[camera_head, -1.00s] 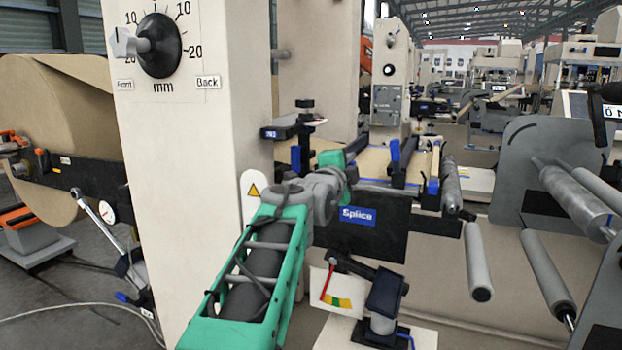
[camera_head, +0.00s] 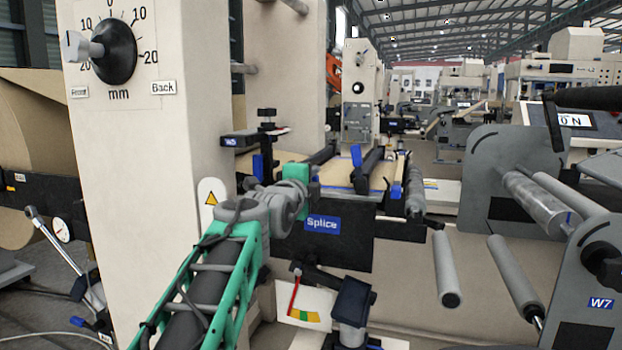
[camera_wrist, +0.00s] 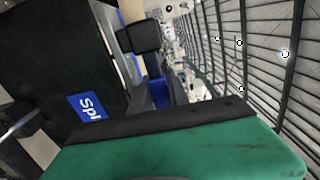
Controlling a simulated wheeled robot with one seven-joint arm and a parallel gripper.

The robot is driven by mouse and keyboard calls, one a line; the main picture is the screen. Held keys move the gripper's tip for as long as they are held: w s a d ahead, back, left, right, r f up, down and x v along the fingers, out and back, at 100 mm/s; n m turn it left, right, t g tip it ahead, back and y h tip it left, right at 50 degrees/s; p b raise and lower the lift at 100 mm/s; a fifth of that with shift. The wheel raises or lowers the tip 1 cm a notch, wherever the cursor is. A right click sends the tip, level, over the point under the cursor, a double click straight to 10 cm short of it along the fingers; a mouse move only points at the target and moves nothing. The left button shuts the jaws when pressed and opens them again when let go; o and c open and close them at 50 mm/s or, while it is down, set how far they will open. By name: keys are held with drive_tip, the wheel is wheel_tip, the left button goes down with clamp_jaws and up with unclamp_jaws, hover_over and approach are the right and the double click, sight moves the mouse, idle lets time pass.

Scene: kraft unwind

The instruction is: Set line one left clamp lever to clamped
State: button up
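The splice table (camera_head: 345,182) stands beyond my arm in the head view, above a dark panel with a blue "Splice" label (camera_head: 322,224). Two dark clamp bars cross it, a left bar (camera_head: 322,155) and a right bar (camera_head: 371,163). An upright blue lever (camera_head: 355,155) stands by the right bar. Another blue upright piece (camera_head: 258,165) is left of my gripper; I cannot tell which is the left clamp lever. My gripper (camera_head: 297,174) is at the table's near left corner, partly hiding it. In the wrist view one green finger with a black pad shows; its opening is hidden. A blue piece (camera_wrist: 159,92) lies beyond it.
A cream column with a dial (camera_head: 114,52) stands close on the left. A black post unit (camera_head: 268,135) rises behind my gripper. A dancer gauge card (camera_head: 303,305) is below. Grey rollers (camera_head: 447,270) and a side plate (camera_head: 514,175) are on the right.

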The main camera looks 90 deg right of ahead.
drive_tip(key=o, duration=0.4)
drive_tip(key=v, duration=0.7)
drive_tip(key=shift+a, duration=0.4)
